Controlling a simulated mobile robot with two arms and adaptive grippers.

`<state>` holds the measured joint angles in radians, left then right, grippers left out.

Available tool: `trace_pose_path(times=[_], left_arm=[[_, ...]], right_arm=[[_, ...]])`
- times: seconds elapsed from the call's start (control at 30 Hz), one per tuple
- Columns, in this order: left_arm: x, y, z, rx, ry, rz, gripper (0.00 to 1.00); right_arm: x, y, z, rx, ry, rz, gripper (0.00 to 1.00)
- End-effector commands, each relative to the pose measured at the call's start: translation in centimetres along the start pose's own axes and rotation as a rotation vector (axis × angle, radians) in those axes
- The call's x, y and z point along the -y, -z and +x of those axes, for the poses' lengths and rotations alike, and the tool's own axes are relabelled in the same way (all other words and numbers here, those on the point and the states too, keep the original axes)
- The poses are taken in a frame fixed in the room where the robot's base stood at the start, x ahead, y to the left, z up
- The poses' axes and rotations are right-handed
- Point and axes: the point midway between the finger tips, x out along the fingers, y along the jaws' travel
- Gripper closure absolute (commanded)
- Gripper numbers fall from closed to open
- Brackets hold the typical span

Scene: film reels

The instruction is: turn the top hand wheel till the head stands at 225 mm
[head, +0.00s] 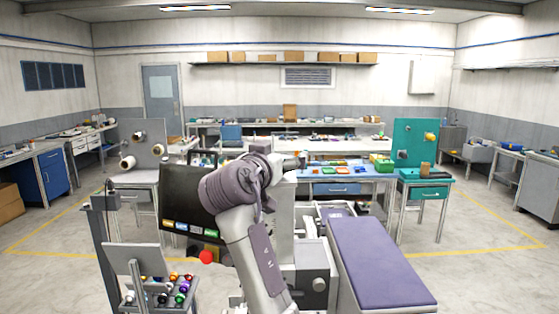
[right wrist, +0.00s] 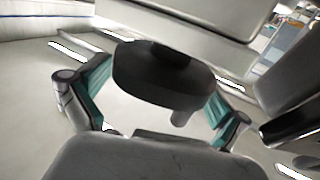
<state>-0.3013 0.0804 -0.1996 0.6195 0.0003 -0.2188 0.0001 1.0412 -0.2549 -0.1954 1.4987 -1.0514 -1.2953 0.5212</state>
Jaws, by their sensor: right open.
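In the right wrist view a dark round hand wheel (right wrist: 160,82) with a short grip under its rim fills the middle. My right gripper (right wrist: 160,128) is open, its teal-padded fingers spread on either side of the wheel, with no clear contact visible. In the head view my right gripper (head: 300,160) is small and partly hidden by my arm, at the upper part of a grey machine column (head: 284,210). The top wheel cannot be made out there. No scale or head reading is legible. My left gripper is not in view.
A machine with a purple padded table (head: 378,262) stands front right, with a round knob (head: 319,284) on its grey housing. A dark screen (head: 180,198) and red button (head: 206,257) are left of my arm. A rack of coloured balls (head: 162,287) stands front left.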

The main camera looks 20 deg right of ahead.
Motion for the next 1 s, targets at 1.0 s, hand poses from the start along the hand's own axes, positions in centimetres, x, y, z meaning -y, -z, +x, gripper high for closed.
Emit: trace_pose_path(times=[1.0], left_arm=[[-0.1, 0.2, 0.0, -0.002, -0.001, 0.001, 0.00]], right_arm=[[0.1, 8.8, 0.0, 0.002, 0.003, -0.001, 0.00]])
